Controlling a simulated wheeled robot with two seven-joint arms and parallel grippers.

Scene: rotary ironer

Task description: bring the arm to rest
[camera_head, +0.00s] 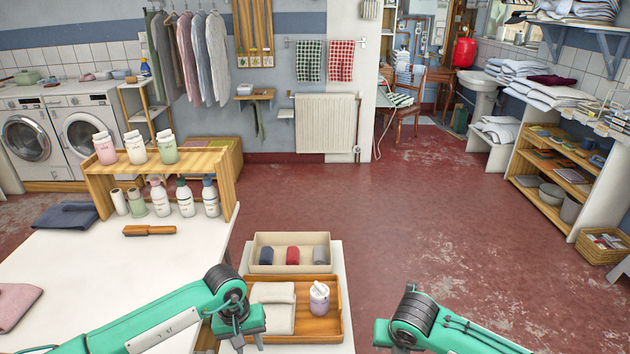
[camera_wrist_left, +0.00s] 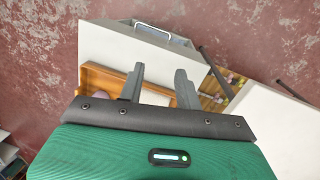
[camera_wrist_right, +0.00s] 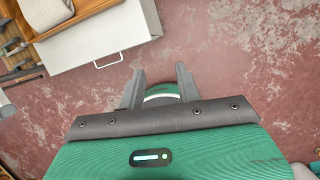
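My left arm (camera_head: 165,317) reaches in from the bottom left of the head view and bends down beside the wooden tray (camera_head: 341,323). My left gripper (camera_wrist_left: 158,80) shows in the left wrist view with its fingers apart and nothing between them. My right arm (camera_head: 455,333) is at the bottom right of the head view, over the floor. The fingertips of both grippers are not clearly visible in the head view.
The tray holds folded cloth (camera_head: 272,306) and a lilac-labelled bottle (camera_head: 319,299). Behind it, a beige bin (camera_head: 291,241) holds rolled cloths. The white table (camera_head: 130,265) carries a brush (camera_head: 149,230) and a wooden bottle rack (camera_head: 228,190). Red floor (camera_head: 440,220) is open at right.

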